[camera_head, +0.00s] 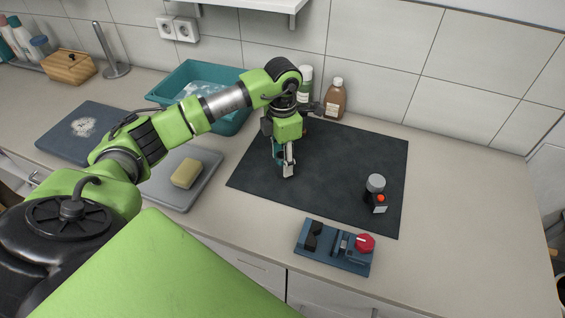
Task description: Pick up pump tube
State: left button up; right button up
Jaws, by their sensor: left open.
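My left gripper (286,170) points down over the left part of the dark mat (330,152). Its fingers look close to the mat, and a small teal patch shows beside them; I cannot tell whether that is a separate thing. I cannot make out a pump tube for certain. A small black device with a grey round top and an orange-red spot (376,194) stands on the right of the mat, apart from the gripper. A blue holder (307,239) with black parts and a red knob (365,243) lies at the mat's front edge. My right gripper is not in view.
A teal basin (196,78) and two bottles, one green and white (305,84), one brown (335,99), stand behind the arm. A yellow sponge (186,173) lies on a grey tray (203,186) at left. The mat's middle and the counter at right are clear.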

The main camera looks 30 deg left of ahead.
pick_arm(q)
jog(key=shift+f, duration=0.3)
jog(key=c, duration=1.2)
jog(key=shift+c, duration=0.2)
jog(key=shift+r, duration=0.15)
